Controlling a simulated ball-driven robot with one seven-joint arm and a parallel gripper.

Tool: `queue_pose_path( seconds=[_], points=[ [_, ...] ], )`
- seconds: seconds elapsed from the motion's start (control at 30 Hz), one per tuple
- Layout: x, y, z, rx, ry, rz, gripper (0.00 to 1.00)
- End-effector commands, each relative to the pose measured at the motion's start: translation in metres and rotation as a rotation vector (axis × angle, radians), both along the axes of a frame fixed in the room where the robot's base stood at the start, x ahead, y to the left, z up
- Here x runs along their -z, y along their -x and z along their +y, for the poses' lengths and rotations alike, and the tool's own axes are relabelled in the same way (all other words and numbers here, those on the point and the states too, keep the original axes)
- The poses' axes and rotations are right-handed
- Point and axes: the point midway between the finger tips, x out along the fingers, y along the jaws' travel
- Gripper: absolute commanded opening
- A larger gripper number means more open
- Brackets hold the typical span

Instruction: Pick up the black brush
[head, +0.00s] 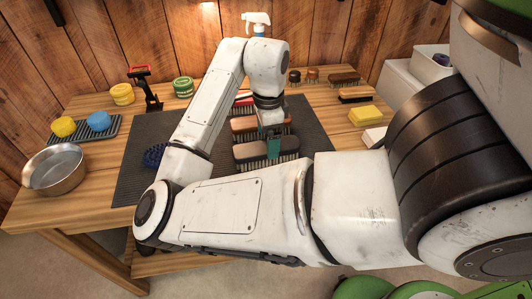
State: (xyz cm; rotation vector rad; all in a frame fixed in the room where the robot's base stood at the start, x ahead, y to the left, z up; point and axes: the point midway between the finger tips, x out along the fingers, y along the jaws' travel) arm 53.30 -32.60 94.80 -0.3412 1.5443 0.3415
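My gripper (272,143) points down over the dark mat, with a teal finger in front of a dark brush (250,153). Another brush with black bristles (355,97) lies at the table's right side, off the mat.
The dark mat (130,178) covers the table's middle. A metal bowl (55,172), yellow and blue round items on a tray (75,138), and a green tin (183,87) stand left. A yellow sponge (365,116) lies right. A spray bottle (257,24) stands behind my arm.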

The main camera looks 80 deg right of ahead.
Motion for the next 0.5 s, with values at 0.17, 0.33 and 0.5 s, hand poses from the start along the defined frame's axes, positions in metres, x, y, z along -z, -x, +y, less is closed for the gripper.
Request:
queue_pose_path(
  seconds=[0.17,0.33,0.5],
  points=[
    [0.019,-0.002,-0.001,-0.003,-0.003,0.001,0.92],
    [0.043,-0.003,-0.002,-0.003,-0.002,0.001,0.92],
    [0.052,-0.003,-0.003,0.000,0.000,0.000,0.92]
  ],
)
